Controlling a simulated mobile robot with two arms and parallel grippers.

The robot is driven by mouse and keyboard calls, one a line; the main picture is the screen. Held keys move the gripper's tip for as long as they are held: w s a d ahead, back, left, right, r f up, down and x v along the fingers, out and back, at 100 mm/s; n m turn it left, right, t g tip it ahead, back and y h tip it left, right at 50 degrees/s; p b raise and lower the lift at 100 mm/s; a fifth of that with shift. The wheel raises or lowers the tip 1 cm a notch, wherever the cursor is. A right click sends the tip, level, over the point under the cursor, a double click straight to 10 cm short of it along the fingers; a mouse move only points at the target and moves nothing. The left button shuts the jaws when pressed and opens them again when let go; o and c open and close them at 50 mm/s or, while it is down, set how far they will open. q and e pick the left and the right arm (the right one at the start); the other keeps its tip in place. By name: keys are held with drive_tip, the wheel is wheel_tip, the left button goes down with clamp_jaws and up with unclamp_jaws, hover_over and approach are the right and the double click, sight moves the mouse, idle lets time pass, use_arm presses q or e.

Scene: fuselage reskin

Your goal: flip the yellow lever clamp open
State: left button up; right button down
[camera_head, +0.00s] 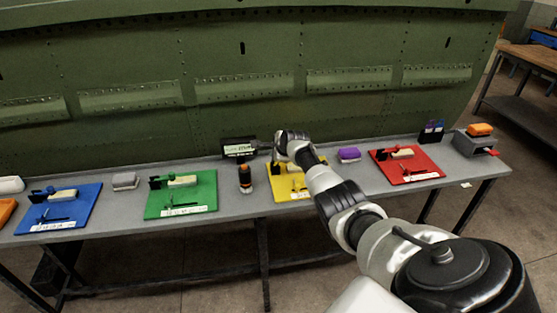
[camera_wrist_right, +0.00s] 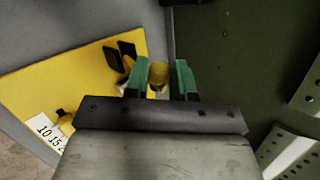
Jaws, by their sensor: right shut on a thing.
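The yellow board (camera_head: 282,190) lies on the bench, partly hidden behind my right arm. It also shows in the right wrist view (camera_wrist_right: 50,85), with black clamp parts (camera_wrist_right: 125,58) standing on it and a white number strip (camera_wrist_right: 45,132) near its edge. My right gripper (camera_wrist_right: 158,78) has its green fingers shut on a rounded yellow piece (camera_wrist_right: 158,72), which looks like the end of the clamp's lever. In the head view my right gripper (camera_head: 279,152) is at the back of the yellow board, its fingers mostly hidden. My left gripper is not in view.
Blue (camera_head: 60,210), green (camera_head: 182,197) and red (camera_head: 408,166) boards lie along the bench. An orange-and-black tool (camera_head: 245,179) stands left of the yellow board. A purple block (camera_head: 349,154) lies to its right. The green fuselage panel (camera_head: 240,60) rises close behind the bench.

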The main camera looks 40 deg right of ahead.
drive_tip(key=shift+w+a+n+g+h, duration=0.3)
drive_tip(key=shift+a+h, duration=0.2)
drive_tip(key=shift+a, duration=0.05)
drive_tip(key=shift+w+a+g+h+p, duration=0.2)
drive_tip(key=shift+g+h+p, duration=0.1)
drive_tip(key=shift+p, duration=0.15)
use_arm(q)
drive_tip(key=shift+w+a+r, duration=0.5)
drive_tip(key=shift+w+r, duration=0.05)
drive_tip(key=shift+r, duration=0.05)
use_arm(e)
drive_tip(key=shift+a+f+n, duration=0.15)
drive_tip(key=shift+a+n, duration=0.05)
drive_tip(key=shift+n, duration=0.2)
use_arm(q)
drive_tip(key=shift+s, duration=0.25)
use_arm(e)
drive_tip(key=shift+h, duration=0.3)
drive_tip(key=c, duration=1)
unclamp_jaws()
drive_tip(key=shift+w+f, duration=0.1)
drive_tip(key=shift+w, duration=0.05)
